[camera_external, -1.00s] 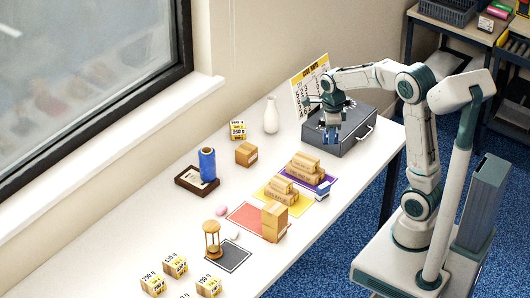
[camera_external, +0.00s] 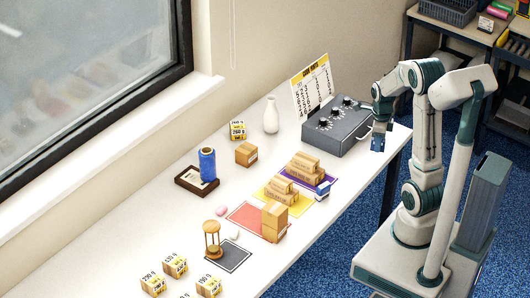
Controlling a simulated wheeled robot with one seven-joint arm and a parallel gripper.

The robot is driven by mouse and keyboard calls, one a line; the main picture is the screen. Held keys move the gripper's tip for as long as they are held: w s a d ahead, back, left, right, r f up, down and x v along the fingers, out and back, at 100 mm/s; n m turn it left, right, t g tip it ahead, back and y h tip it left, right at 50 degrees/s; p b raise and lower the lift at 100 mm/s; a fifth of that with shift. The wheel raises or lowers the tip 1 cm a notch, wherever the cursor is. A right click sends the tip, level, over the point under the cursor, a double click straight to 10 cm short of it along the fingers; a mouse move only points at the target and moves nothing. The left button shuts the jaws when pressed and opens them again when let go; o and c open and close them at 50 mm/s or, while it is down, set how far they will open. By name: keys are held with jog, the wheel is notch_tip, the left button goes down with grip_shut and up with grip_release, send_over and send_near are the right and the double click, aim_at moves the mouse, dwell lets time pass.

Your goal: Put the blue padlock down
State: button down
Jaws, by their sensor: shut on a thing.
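My gripper (camera_external: 380,131) is shut on the blue padlock (camera_external: 378,144) and points down. The padlock is small and partly hidden by the fingers. It hangs at the right end of the white table (camera_external: 352,178), just right of the grey control box. I cannot tell whether it touches the table top or is a little above it.
The grey box with dials (camera_external: 338,126) stands beside the gripper, with a chart (camera_external: 312,85) behind it. A small blue-and-white item (camera_external: 322,190) lies by the purple mat (camera_external: 330,182). Cartons stand on the coloured mats. Bare table lies in front of the box.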

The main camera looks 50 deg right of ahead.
jog(key=p, duration=0.2)
send_over(343, 176)
notch_tip(343, 176, down, 7)
jog(key=shift+r, duration=0.15)
jog(key=shift+f, duration=2)
jog(key=shift+f, duration=0.15)
jog(key=c, duration=1.2)
grip_release()
